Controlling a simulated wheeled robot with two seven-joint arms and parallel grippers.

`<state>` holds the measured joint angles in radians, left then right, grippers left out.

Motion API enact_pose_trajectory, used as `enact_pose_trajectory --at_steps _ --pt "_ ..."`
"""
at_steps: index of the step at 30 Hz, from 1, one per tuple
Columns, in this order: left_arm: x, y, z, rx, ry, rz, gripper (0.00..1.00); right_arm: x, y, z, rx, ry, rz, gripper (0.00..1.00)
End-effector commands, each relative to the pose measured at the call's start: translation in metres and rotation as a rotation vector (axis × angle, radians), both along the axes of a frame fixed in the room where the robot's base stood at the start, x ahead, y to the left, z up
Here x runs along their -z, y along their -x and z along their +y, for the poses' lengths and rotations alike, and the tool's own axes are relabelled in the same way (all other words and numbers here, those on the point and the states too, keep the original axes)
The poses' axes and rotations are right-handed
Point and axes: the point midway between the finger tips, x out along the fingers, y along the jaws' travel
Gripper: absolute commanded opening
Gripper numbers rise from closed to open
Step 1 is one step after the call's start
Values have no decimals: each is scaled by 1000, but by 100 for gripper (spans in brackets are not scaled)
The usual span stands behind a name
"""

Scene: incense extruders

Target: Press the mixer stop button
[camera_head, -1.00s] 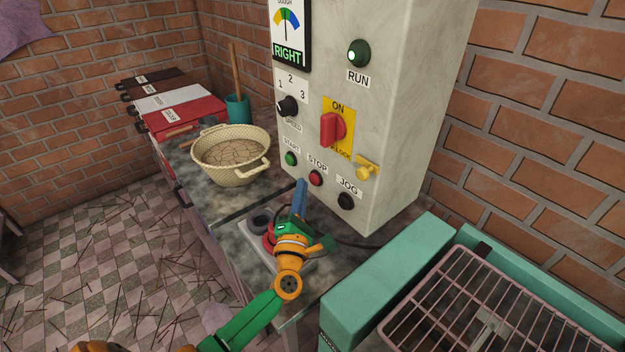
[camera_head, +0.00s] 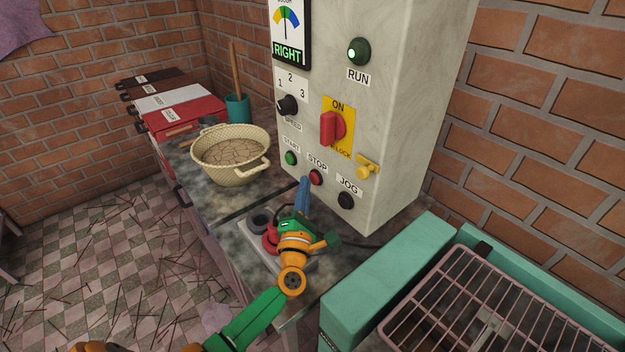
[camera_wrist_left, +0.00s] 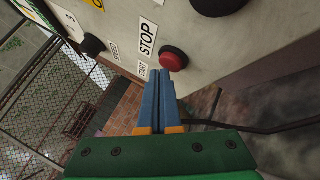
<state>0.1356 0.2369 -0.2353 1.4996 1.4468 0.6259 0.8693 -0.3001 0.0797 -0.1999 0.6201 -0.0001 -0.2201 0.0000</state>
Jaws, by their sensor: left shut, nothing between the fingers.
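The red stop button (camera_head: 316,178) sits in a dark ring under the STOP label on the front of the pale control box (camera_head: 395,120). It also shows in the left wrist view (camera_wrist_left: 173,59), just beyond the blue fingertips. My left gripper (camera_head: 305,181) is shut and empty, its tips right beside the stop button in the head view. In the left wrist view its closed fingers (camera_wrist_left: 162,74) point at the button's lower edge; I cannot tell whether they touch it. My right gripper is not in view.
The green start button (camera_head: 291,158) is left of the stop button and the black jog button (camera_head: 346,201) is right of it. A yellow padlock piece (camera_head: 367,167) sticks out above jog. A woven bowl (camera_head: 231,153) stands left; a teal machine with a rack (camera_head: 490,310) is at lower right.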

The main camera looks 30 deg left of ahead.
Motion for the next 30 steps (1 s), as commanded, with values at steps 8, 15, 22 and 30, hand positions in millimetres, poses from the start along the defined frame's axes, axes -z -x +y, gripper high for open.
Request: enact_pose_trajectory --at_steps 8,15,22,30 --pt "0 0 0 -1 0 0 0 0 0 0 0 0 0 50" --pt "1 -2 -1 -1 0 0 0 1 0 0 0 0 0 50" --pt "0 -5 -2 -1 0 0 0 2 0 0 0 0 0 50" --pt "0 -8 -3 -2 1 -2 0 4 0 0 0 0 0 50"
